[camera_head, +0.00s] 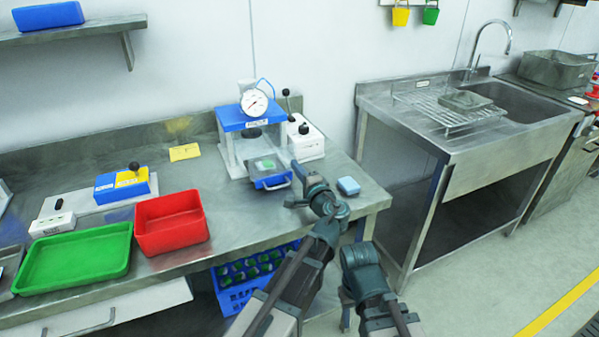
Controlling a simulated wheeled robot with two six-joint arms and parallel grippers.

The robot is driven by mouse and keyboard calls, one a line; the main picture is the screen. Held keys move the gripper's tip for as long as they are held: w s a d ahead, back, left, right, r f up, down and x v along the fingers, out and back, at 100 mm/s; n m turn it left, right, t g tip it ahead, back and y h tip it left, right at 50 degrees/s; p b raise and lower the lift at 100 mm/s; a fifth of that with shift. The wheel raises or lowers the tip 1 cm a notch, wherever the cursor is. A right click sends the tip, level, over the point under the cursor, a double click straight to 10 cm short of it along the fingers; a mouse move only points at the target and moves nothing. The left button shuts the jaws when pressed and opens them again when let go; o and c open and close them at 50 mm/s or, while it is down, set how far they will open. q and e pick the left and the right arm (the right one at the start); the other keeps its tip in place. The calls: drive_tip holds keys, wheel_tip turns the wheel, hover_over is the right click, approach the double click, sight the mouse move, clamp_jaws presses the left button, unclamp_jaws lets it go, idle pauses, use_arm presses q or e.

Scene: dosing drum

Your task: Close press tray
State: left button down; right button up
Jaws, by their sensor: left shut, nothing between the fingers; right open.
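The press (243,119) stands on the bench with a blue top plate and a round white gauge. Its press tray (272,183) sticks out of the front, toward me. A green piece (265,164) shows on the tray. My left gripper (298,172) is shut and empty, just right of the tray's front end. I cannot tell whether it touches the tray. My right gripper (346,312) is low in front of the bench's right end, away from the press. Its fingers are hard to make out.
A white box with a black lever (306,139) stands right of the press. A light blue block (348,186) lies near the bench's right end. A red bin (171,222) and a green tray (72,258) stand left.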

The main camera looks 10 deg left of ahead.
use_arm(q)
drive_tip(key=x, duration=1.3)
drive_tip(key=shift+w+a, duration=0.2)
drive_tip(key=shift+w, duration=0.05)
drive_tip(key=shift+w+a+r, duration=0.1)
drive_tip(key=shift+w+a, duration=0.1)
drive_tip(key=shift+w, duration=0.05)
drive_tip(key=shift+w, duration=0.1)
